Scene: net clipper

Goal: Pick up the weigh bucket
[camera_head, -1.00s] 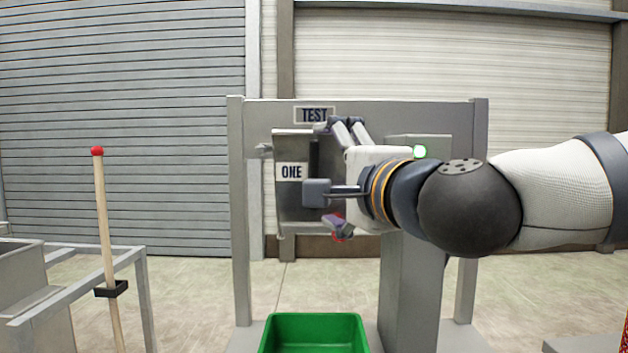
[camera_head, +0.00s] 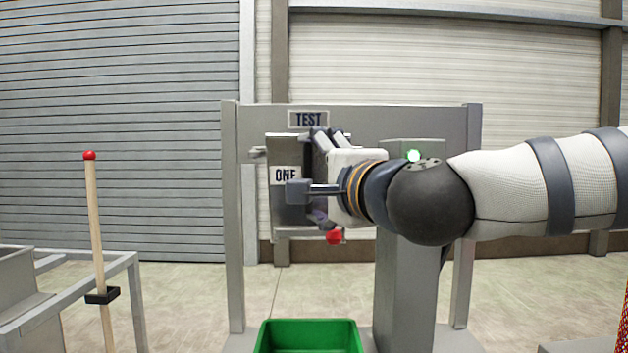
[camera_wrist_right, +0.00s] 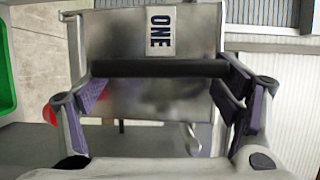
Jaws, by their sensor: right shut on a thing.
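The weigh bucket (camera_head: 281,152) is a grey metal box with a white "ONE" label, upright at the stand under a "TEST" sign (camera_head: 308,119). It fills the upper middle of the right wrist view (camera_wrist_right: 150,105), with a black bar handle (camera_wrist_right: 160,68) across its front. My right gripper (camera_head: 315,182) is at the bucket's right side in the head view and covers part of it. In the wrist view its purple-padded fingers (camera_wrist_right: 160,88) are at the two ends of the bar, shut on the bucket's handle. My left gripper is not in view.
A green bin (camera_head: 310,325) sits below. A red knob (camera_head: 334,237) is under my gripper. A red-tipped wooden stick (camera_head: 94,220) stands at left.

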